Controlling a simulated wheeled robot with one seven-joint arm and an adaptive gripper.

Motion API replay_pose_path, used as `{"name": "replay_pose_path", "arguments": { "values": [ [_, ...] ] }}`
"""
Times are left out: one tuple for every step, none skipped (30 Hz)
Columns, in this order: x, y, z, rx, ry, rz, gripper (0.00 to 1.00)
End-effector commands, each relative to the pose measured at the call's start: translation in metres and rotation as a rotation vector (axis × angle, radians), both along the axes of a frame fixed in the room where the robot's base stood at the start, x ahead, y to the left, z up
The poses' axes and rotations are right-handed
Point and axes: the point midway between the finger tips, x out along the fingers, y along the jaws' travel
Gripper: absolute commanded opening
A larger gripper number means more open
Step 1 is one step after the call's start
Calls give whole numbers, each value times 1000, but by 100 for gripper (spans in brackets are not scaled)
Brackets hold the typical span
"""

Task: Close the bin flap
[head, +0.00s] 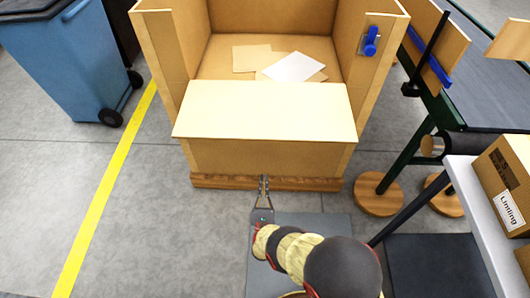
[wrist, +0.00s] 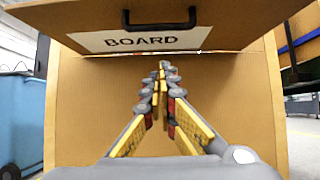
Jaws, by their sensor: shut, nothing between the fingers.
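The bin (head: 210,160) is a large tan box with an open top front. Its flap (head: 265,110) is a pale panel hinged across the front, folded down and sticking outward, so the bin is open. In the wrist view the flap (wrist: 225,15) hangs overhead, showing a dark handle (wrist: 160,24) and a white label reading BOARD. My gripper (head: 263,180) is shut and empty, low in front of the bin's front wall and below the flap. In the wrist view my gripper (wrist: 162,66) points at the front wall; whether its tips touch anything is unclear.
Several flat sheets (head: 293,67) lie inside the bin. A blue latch (head: 371,42) is on its right side wall. A blue wheeled bin (head: 65,60) stands left, beyond a yellow floor line (head: 105,188). A conveyor (head: 480,80) and a table with boxes (head: 505,180) stand right.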

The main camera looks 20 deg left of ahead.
Motion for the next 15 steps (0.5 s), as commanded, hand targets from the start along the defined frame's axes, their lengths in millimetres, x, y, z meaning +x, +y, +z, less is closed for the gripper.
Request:
{"name": "replay_pose_path", "arguments": {
  "values": [
    [3,1,-2,1,-1,-1,0],
    [4,1,-2,1,0,-1,0],
    [5,1,0,1,-1,-2,0],
    [6,1,0,1,0,-1,0],
    [7,1,1,1,-1,-2,0],
    [8,1,2,1,0,-2,0],
    [10,1,4,1,-1,-2,0],
    [10,1,5,1,-1,-2,0],
    [12,1,6,1,-1,-2,0],
    [13,1,7,1,-1,-2,0],
    [18,2,12,0,0,-2,0],
    [23,4,17,1,0,-3,0],
    [27,5,20,2,0,-2,0],
    [30,5,23,1,0,-3,0],
    [35,6,26,1,1,-3,0]
  ]
}}
